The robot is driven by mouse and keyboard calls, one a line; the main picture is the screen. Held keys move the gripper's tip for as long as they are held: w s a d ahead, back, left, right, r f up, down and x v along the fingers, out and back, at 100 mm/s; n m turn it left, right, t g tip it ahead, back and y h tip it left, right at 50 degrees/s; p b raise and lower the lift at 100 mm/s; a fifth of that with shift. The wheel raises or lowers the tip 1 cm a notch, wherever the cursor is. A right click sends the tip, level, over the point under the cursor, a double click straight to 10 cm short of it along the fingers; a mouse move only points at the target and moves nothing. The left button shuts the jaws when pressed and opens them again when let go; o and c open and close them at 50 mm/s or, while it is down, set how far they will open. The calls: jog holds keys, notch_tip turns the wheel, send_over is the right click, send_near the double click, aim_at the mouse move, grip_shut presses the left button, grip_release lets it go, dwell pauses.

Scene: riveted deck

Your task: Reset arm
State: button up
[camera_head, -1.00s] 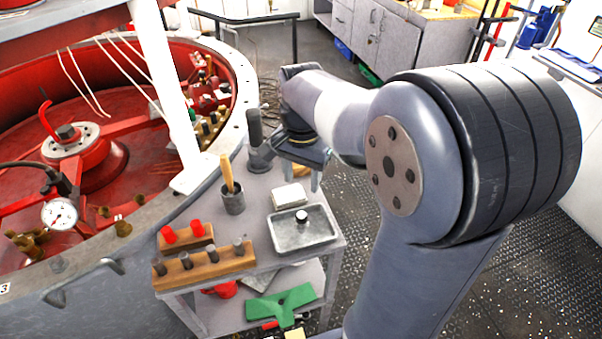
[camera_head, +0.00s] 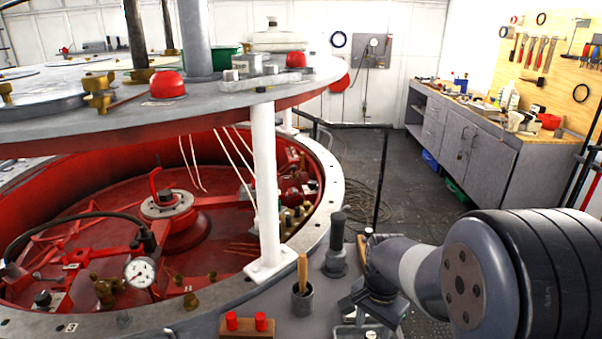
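My arm enters from the lower right and reaches left to my gripper (camera_head: 372,306), at the bottom of the view over the right side of the small grey cart (camera_head: 318,318). The gripper is seen from above and behind, and its own body partly hides the fingers. I cannot tell whether they are open or shut. No held object is visible. A dark upright handle on a round base (camera_head: 336,250) stands just left of it.
A cup with a wooden handle (camera_head: 302,297) and a wooden block with red caps (camera_head: 246,324) are on the cart. A large red-lined vessel (camera_head: 200,240) with a white post (camera_head: 265,185) fills the left.

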jog(key=shift+r, duration=0.65)
